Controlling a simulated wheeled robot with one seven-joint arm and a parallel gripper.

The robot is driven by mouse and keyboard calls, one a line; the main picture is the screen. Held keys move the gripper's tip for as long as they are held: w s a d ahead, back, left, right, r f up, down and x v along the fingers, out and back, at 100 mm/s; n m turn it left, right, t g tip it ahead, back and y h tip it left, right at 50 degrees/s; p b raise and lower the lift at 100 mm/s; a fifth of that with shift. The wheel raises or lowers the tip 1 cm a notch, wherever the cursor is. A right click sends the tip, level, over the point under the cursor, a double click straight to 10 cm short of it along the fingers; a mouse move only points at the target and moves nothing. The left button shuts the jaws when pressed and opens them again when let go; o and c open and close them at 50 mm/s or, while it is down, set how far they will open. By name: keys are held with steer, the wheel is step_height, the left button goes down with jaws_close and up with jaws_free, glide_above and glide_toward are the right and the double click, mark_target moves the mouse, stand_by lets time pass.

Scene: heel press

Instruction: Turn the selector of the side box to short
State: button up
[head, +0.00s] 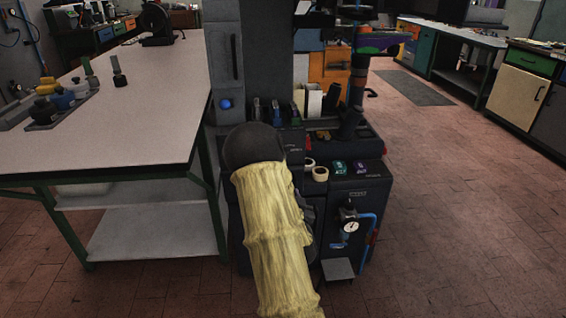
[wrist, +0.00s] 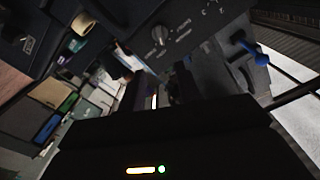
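The selector (wrist: 159,36) is a small light-grey knob on a dark panel of the side box (wrist: 205,42), near the top middle of the wrist view. Small white marks surround it, too small to read surely. The knob's pointer setting is not clear. My gripper (wrist: 172,103) shows as a dark shape below the panel, apart from the selector. Its fingers are lost in shadow, so I cannot tell whether they are open. In the head view my yellow-sleeved arm reaches to the dark machine (head: 345,205) and hides the gripper and selector.
A blue-handled part (wrist: 252,50) sticks out right of the selector. In the head view, tape rolls (head: 320,174) lie on the machine's ledge, and a gauge (head: 351,226) with blue piping is at its front. A light workbench (head: 150,100) stands close left. Floor at right is clear.

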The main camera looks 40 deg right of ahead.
steer(key=x, duration=1.7)
steer(key=shift+b, duration=0.3)
steer(key=shift+w+d, duration=0.1)
steer(key=shift+d, duration=0.05)
jaws_close()
